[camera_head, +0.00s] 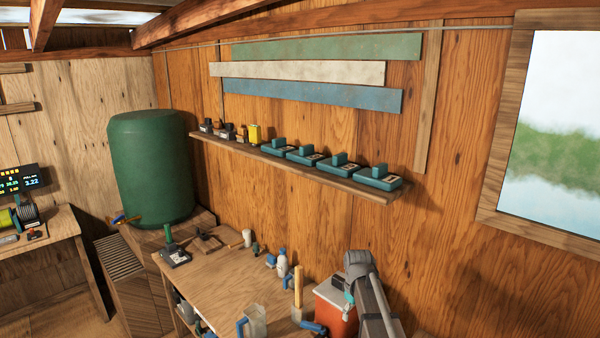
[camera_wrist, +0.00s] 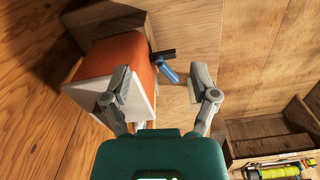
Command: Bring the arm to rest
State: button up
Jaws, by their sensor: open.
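My gripper (camera_wrist: 160,80) is open in the wrist view, with its two grey fingers spread apart and nothing between them. Behind the fingers is an orange box with a white side (camera_wrist: 112,60), and the left finger overlaps it in the picture. A blue-handled thing with a dark end (camera_wrist: 169,73) lies beside the box, beyond the gap between the fingers. In the head view my grey arm (camera_head: 368,290) stands at the right end of the workbench, partly in front of the orange box with its white lid (camera_head: 335,306). The fingers cannot be made out clearly there.
The workbench (camera_head: 222,280) holds bottles (camera_head: 282,263), a clear jug with a blue handle (camera_head: 255,320) and small tools. A wall shelf (camera_head: 330,178) with several teal boxes hangs above. A green barrel (camera_head: 150,170) stands at the left. The air in front of the window (camera_head: 555,130) looks free.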

jog(key=s+f+m+b, duration=0.3)
jog(key=s+f+b, duration=0.2)
jog(key=s, duration=0.4)
jog(key=s+f+m+b, duration=0.4)
jog(key=s+f+b, duration=0.1)
jog(key=s, duration=0.4)
jog(key=shift+s+d+f+b, duration=0.15)
jog(key=shift+d+f+b, duration=0.2)
jog(key=shift+f, duration=0.35)
dwell(0.3)
